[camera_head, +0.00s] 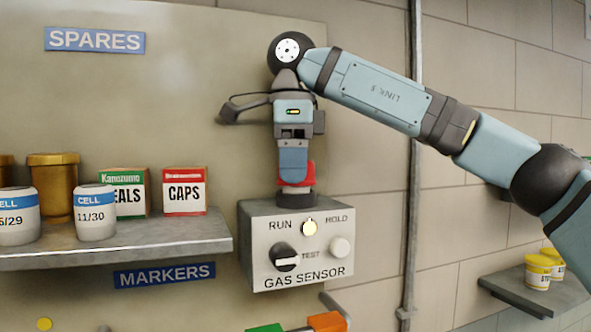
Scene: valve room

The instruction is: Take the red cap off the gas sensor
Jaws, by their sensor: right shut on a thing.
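The gas sensor (325,258) is a light grey box on the wall panel, with RUN, HOLD and TEST markings, a black knob and two round buttons or lamps. A dark round fitting (297,199) stands on its top. The red cap (310,176) shows just above that fitting, partly hidden behind my fingers. My right gripper (296,180) comes down from above and is shut on the red cap. I cannot tell whether the cap still touches the fitting. My left gripper is not in view.
A shelf (120,243) at left holds a CAPS box (185,191), a green-labelled box (124,193), white CELL jars (95,206) and brown-gold jars (54,184). A vertical pipe (412,200) runs right of the sensor. A small shelf (515,289) at lower right holds yellow tubs (538,272).

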